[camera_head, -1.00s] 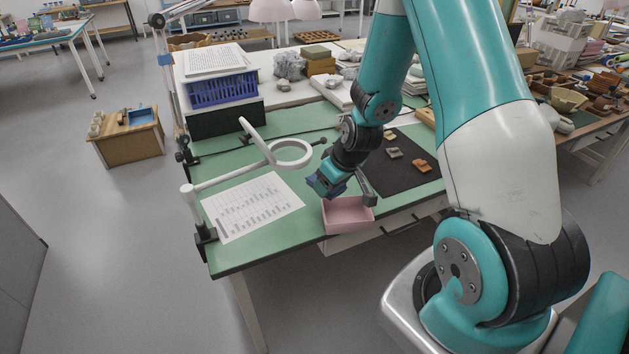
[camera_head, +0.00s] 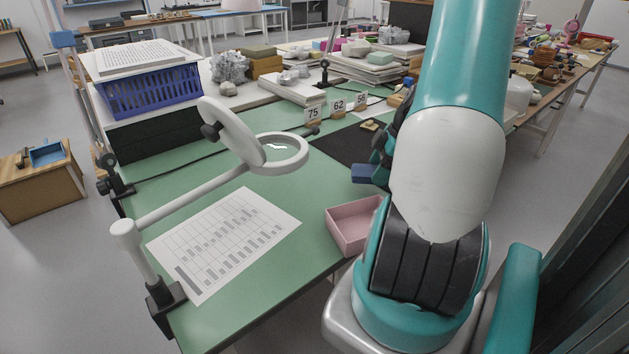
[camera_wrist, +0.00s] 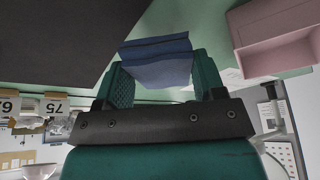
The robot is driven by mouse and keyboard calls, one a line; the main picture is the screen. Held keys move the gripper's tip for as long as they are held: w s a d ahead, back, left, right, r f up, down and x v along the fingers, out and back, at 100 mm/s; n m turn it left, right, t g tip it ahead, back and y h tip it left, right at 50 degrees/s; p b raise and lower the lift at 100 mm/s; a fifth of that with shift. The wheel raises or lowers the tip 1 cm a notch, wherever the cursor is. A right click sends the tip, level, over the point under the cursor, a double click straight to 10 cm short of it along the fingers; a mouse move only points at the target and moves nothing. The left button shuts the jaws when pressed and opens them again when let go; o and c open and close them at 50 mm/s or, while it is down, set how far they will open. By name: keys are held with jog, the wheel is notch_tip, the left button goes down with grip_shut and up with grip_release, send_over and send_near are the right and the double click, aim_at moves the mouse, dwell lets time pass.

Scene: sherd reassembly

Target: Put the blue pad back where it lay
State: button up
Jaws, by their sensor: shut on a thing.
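The blue pad (camera_head: 364,173) is a small dark-blue block held in the air near the front edge of the black mat (camera_head: 340,146). In the wrist view the pad (camera_wrist: 156,60) sits between the two green fingers of my gripper (camera_wrist: 160,72), which is shut on it. The pad looks slightly folded or ridged there. In the head view my arm hides most of the gripper and the right part of the mat. I cannot tell the pad's exact height above the table.
A pink tray (camera_head: 346,232) stands at the table's front edge. A ring magnifier (camera_head: 289,153) on a white arm overhangs the green tabletop, left of the mat. A printed chart sheet (camera_head: 222,238) lies below it. Number cards (camera_head: 338,107) stand behind the mat.

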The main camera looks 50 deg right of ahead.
send_over(316, 187)
jog(key=s, duration=0.1)
jog(key=shift+s+d+p, duration=0.1)
jog(key=shift+d+p, duration=0.2)
jog(key=shift+d, duration=0.1)
jog(key=shift+f, duration=1.75)
jog(key=shift+f+b, duration=0.2)
jog(key=shift+b, duration=0.15)
jog(key=o, duration=0.9)
jog(key=shift+r, duration=0.1)
jog(key=shift+c, duration=0.2)
jog(key=shift+r, duration=0.1)
jog(key=p+v, duration=0.1)
jog(key=v, duration=1.1)
jog(key=shift+p, duration=0.3)
